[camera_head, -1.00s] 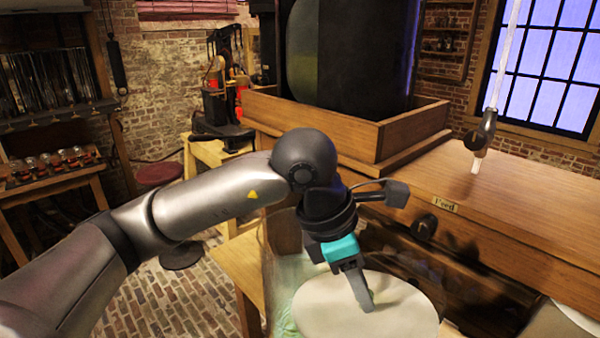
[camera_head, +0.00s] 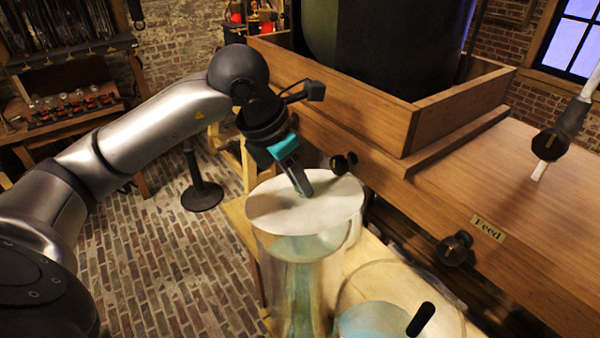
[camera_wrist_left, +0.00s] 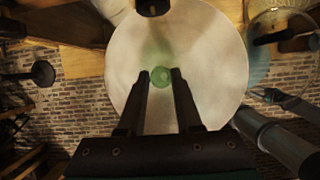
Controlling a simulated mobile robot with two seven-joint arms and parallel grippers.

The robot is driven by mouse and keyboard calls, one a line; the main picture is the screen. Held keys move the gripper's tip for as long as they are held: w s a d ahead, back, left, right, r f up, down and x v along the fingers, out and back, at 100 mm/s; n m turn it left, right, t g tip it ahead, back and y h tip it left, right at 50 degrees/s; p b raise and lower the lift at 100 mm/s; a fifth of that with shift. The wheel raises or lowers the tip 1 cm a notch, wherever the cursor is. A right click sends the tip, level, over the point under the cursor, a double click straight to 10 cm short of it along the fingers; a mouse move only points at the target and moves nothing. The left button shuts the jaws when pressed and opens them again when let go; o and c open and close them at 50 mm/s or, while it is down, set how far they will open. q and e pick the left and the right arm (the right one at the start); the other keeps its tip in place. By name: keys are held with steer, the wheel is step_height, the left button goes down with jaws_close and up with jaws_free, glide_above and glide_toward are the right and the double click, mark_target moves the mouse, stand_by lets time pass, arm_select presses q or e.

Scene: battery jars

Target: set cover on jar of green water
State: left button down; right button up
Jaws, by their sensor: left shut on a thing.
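A pale round cover (camera_head: 305,208) lies flat at the top of a tall clear glass jar (camera_head: 298,285) with pale greenish water. The cover is wider than the jar and hides its rim, so I cannot tell whether they touch. My left gripper (camera_head: 304,190) is shut on the cover's knob from above.
A second, open glass jar (camera_head: 455,325) with bluish liquid (camera_head: 375,320) stands at the lower right. A wooden cabinet with a "Feed" label (camera_head: 487,229) and dark knobs (camera_head: 455,248) runs behind the jars. A black stool (camera_head: 202,195) stands on the brick floor.

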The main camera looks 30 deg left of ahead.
mark_target(298, 194)
arm_select(q)
step_height(298, 194, down, 5)
steer(key=b, duration=0.3)
steer(key=shift+d, duration=0.1)
steer(key=shift+w+a+b, duration=0.15)
steer(key=shift+a+b, duration=0.1)
steer(key=shift+b, duration=0.15)
stand_by(0.5)
stand_by(0.9)
steer(key=shift+r, duration=0.2)
steer(key=shift+r+p, duration=0.3)
steer(key=shift+r, duration=0.25)
stand_by(1.0)
